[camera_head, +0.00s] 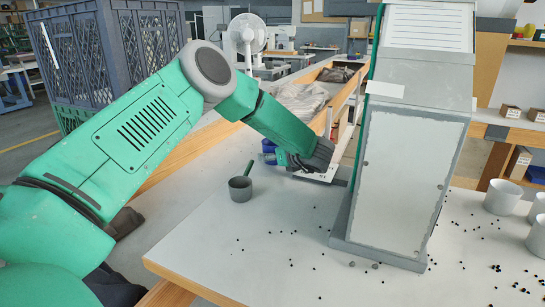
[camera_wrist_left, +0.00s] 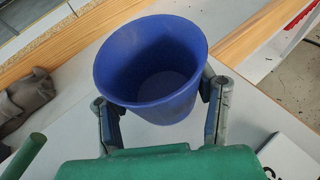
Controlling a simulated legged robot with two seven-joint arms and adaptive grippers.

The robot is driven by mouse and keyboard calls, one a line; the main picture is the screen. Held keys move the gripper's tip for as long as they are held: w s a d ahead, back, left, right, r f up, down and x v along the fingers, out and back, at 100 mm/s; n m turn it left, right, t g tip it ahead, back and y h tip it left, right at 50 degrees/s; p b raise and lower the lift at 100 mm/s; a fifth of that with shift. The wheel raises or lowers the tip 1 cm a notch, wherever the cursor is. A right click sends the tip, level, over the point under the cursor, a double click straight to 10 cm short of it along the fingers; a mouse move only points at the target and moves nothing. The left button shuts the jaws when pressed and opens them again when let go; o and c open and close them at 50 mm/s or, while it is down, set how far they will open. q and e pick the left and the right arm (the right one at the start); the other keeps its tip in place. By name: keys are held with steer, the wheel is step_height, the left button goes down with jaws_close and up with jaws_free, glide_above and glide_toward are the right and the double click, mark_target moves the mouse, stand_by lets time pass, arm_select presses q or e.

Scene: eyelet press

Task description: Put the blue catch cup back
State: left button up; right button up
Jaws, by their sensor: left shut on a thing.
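The blue catch cup (camera_wrist_left: 150,65) is held upright or nearly so between the two fingers of my left gripper (camera_wrist_left: 162,100) in the left wrist view. Its open mouth faces the camera, and its inside looks empty. In the head view only a small blue part of the cup (camera_head: 268,147) shows behind my left gripper (camera_head: 292,160), beside the lower left of the grey press (camera_head: 410,180). The press's far side is hidden, so I cannot see where the cup sits there. My right gripper is not in view.
Small black eyelets lie scattered around the press. White cups (camera_head: 503,197) stand at the right. The table's front left is clear.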

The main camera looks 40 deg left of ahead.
arm_select(q)
steer(key=shift+a+f, duration=0.2)
steer(key=shift+a, duration=0.1)
steer(key=o, duration=1)
steer(key=shift+a+f, duration=0.1)
steer(key=shift+a, duration=0.05)
steer(key=shift+o, duration=0.7)
steer(key=shift+a+f, duration=0.1)
steer(key=shift+a, duration=0.1)
steer(key=shift+v, duration=4.05)
steer(key=shift+w, duration=0.1)
